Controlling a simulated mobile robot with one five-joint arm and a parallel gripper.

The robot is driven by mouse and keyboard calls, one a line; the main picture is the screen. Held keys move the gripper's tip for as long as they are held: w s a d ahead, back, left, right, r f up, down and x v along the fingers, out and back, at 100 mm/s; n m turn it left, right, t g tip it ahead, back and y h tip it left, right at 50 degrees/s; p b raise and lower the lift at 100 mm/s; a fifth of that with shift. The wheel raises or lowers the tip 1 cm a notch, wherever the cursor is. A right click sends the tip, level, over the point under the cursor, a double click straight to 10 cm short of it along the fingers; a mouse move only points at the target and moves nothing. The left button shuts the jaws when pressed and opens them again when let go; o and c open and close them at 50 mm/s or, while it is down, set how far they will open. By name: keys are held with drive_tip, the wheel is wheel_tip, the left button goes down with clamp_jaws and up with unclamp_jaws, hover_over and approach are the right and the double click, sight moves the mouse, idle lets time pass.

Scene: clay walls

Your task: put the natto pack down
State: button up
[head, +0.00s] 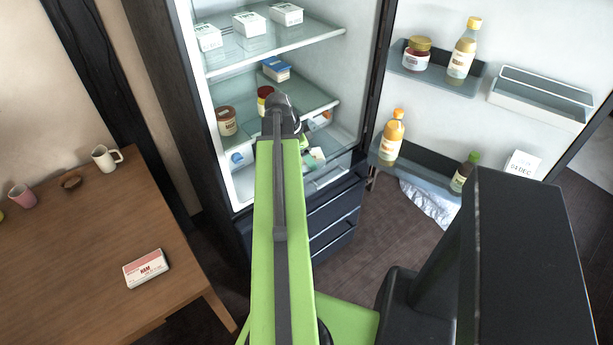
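My green arm (278,230) reaches forward into the open fridge, and its dark elbow joint (284,115) is in front of the lower shelves. My gripper is hidden behind the arm, so I cannot see its fingers or what they hold. No pack can be told for certain as the natto pack. Three small white packs with dark print stand on the top glass shelf: a left one (208,37), a middle one (249,24) and a right one (287,13). A partly covered white and green item (314,158) shows low in the fridge beside my arm.
The middle shelf (303,97) holds a blue-and-white box (276,68) and a red-and-yellow jar (265,101). A brown jar (226,121) stands at left. The open door (504,45) carries bottles at right. A wooden table (75,245) at left bears a ham pack (146,268) and mugs.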

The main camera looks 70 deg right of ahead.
drive_tip(key=shift+f, duration=0.25)
wheel_tip(320, 180, down, 4)
drive_tip(key=b, duration=0.3)
drive_tip(key=shift+b, duration=0.4)
drive_tip(key=shift+r, duration=0.25)
drive_tip(key=shift+f, duration=0.2)
drive_tip(key=o, duration=1.4)
drive_tip(key=shift+r, duration=0.15)
